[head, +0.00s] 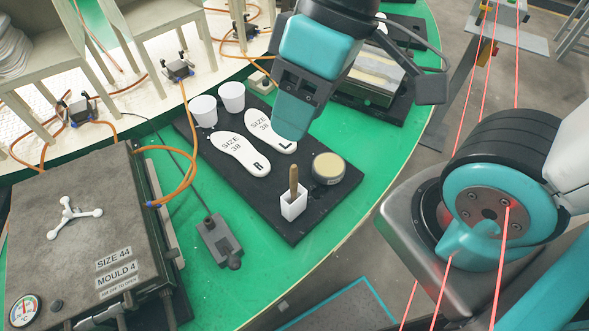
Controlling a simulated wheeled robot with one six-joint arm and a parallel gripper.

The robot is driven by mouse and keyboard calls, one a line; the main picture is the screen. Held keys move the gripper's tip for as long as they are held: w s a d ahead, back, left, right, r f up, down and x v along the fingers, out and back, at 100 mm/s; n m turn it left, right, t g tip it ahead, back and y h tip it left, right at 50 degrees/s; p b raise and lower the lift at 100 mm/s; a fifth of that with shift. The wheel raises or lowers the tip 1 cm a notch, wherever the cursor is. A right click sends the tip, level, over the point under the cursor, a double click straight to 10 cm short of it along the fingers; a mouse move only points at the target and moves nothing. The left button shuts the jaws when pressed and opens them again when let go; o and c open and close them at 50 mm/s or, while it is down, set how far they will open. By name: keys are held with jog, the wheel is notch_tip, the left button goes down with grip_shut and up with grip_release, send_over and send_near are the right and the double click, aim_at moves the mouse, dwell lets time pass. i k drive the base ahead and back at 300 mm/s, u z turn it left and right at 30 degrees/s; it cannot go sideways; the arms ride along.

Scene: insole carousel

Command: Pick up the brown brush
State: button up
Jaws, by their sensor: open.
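The brown brush (294,178) stands nearly upright in a small white holder (293,205) near the front of a black board (285,228). Only its handle shows; its lower end is hidden inside the holder. My gripper (291,132) is above the board, higher in the picture than the brush and apart from it. Its teal fingers point down and overlap in this view, and they partly cover the insole marked L. The gripper is open and I see nothing held in it.
Two white insoles (238,155), two white cups (203,111) and a round tin (328,168) share the board. The tin stands close to the right of the holder. A grey mould box (85,235) is at left. Red beams (480,75) run at right.

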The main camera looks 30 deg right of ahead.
aim_at(293, 168)
jog(key=u, duration=1.25)
jog(key=k, duration=0.8)
jog(key=z, duration=1.4)
